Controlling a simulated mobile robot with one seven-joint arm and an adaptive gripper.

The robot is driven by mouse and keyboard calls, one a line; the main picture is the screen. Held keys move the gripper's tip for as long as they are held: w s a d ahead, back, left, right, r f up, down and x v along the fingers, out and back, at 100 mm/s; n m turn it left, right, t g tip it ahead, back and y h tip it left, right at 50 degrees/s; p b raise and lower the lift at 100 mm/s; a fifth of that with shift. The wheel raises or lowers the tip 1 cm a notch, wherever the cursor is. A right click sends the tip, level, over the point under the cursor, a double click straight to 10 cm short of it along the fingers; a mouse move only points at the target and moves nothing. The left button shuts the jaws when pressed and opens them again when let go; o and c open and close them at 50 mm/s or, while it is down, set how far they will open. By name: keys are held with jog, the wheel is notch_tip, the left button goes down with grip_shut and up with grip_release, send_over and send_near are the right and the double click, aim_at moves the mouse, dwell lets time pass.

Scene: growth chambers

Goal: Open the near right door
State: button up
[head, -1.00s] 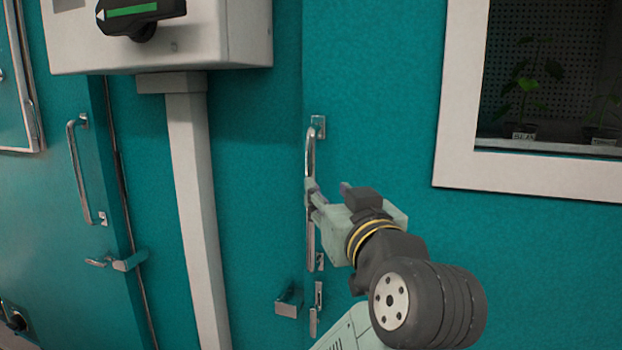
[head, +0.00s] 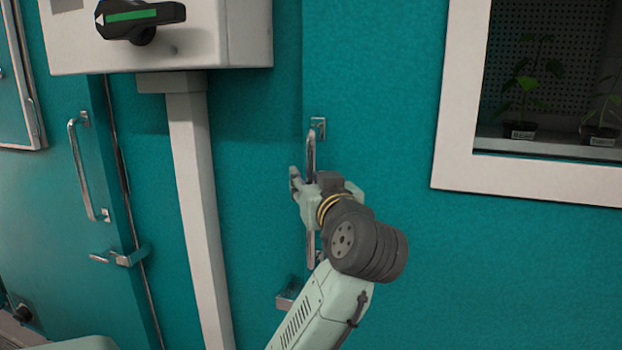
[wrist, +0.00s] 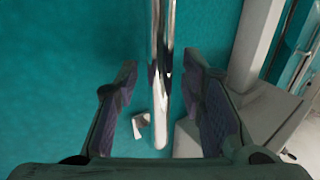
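The near right door is a teal panel (head: 400,240) with a white-framed window. Its vertical chrome handle (head: 311,150) is partly covered by my gripper (head: 297,182). In the wrist view, the handle bar (wrist: 160,40) runs between the two fingers of my gripper (wrist: 161,75). The fingers are open, with gaps between the pads and the bar on both sides. A small metal bracket (head: 287,298) shows below, at the left of my arm; the latch beside it is hidden by my arm.
A white box with a black switch (head: 140,18) sits on a pale post (head: 198,200) left of the handle. Another teal door with its own handle (head: 85,170) and latch (head: 125,257) is further left. Potted plants (head: 525,90) stand behind the window (head: 452,110).

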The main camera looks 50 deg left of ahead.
grip_shut()
dwell(0.4)
dwell(0.4)
